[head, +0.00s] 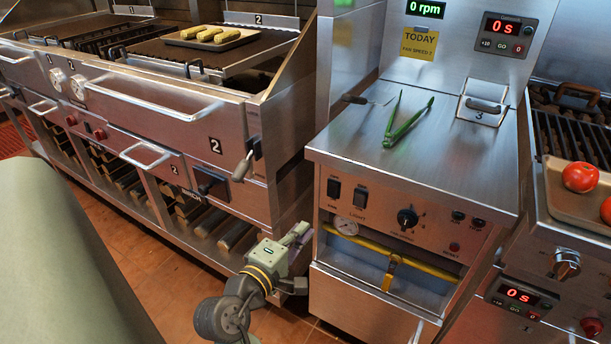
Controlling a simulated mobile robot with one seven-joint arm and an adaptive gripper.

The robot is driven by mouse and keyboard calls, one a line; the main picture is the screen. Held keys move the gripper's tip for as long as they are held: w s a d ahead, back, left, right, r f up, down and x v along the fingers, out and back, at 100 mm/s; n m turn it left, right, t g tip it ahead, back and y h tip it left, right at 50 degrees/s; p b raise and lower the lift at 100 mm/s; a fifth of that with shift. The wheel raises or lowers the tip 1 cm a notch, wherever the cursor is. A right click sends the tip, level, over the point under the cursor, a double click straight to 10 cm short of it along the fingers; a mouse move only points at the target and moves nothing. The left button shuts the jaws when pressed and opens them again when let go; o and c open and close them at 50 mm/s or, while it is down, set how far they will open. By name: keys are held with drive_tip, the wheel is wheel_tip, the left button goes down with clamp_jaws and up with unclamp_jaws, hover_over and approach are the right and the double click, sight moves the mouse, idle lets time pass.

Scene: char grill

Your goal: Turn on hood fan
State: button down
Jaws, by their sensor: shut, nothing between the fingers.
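A panel (390,208) on the front of the steel cabinet carries two black rocker switches and a black round knob (407,217). The left rocker switch (333,188) has a label too small to read. A green display (425,8) above reads 0 rpm. A yellow note (418,46) says TODAY and appears to say FAN SPEED 2. My gripper (300,232) is shut and empty, low and left of the panel, apart from the switches.
Green tongs (407,122) lie on the cabinet top. A yellow bar (425,264) crosses below the panel. Left is a griddle range with a corn tray (240,41); right is a grill with tomatoes (579,177).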

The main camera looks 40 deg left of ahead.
sight(332, 197)
drive_tip(key=p+x, duration=0.2)
drive_tip(key=x, duration=0.9)
drive_tip(key=shift+w, duration=0.45)
drive_tip(key=shift+f, duration=0.2)
drive_tip(key=shift+w+a+f+t+b, duration=0.1)
drive_tip(key=shift+w+f+t+b, duration=0.25)
drive_tip(key=shift+b, duration=0.7)
drive_tip(key=shift+r, duration=0.35)
drive_tip(key=shift+s+f+p, duration=0.1)
drive_tip(key=shift+p, duration=0.2)
